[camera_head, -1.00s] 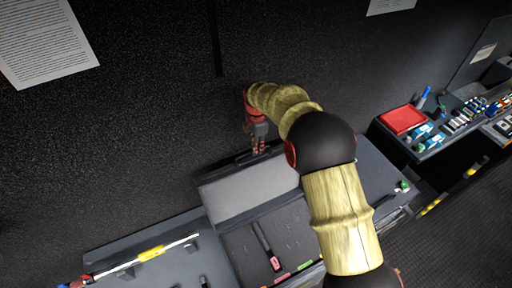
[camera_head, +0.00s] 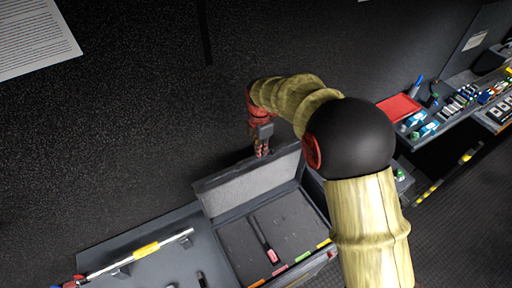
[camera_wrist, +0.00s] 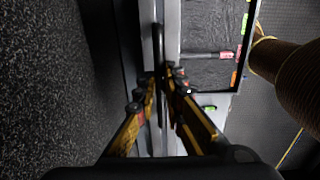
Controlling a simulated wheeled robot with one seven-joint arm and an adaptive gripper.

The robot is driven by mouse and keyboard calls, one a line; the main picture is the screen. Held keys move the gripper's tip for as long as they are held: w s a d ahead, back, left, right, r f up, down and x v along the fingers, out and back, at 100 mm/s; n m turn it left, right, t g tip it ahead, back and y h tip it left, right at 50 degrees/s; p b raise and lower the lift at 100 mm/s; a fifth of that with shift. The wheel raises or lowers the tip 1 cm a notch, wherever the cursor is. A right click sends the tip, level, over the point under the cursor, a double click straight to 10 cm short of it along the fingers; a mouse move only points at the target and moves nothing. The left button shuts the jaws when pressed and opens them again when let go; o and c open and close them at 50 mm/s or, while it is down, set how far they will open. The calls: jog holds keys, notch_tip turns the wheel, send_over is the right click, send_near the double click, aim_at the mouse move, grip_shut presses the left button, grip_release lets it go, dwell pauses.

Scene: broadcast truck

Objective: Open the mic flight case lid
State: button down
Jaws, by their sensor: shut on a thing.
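The mic flight case (camera_head: 295,217) stands open on the grey counter, its dark foam inside showing. Its lid (camera_head: 250,185) stands raised at the back, pale grey lining facing me. One black microphone with a pink-red band (camera_head: 270,253) lies in the foam; it also shows in the wrist view (camera_wrist: 198,54). My gripper (camera_head: 262,153) points down at the lid's upper edge and is shut on it. In the wrist view, my fingers (camera_wrist: 160,88) close around the lid's dark edge; the exact contact is hard to make out.
A dark textured wall rises close behind the lid. A long rod with a yellow band (camera_head: 147,250) lies on the counter at left. A red tray (camera_head: 398,107) and control desks stand at right. My arm hides the area right of the case.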

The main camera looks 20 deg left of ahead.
jog(key=c, duration=1.9)
grip_release()
notch_tip(320, 180, up, 12)
jog(key=shift+f, duration=0.1)
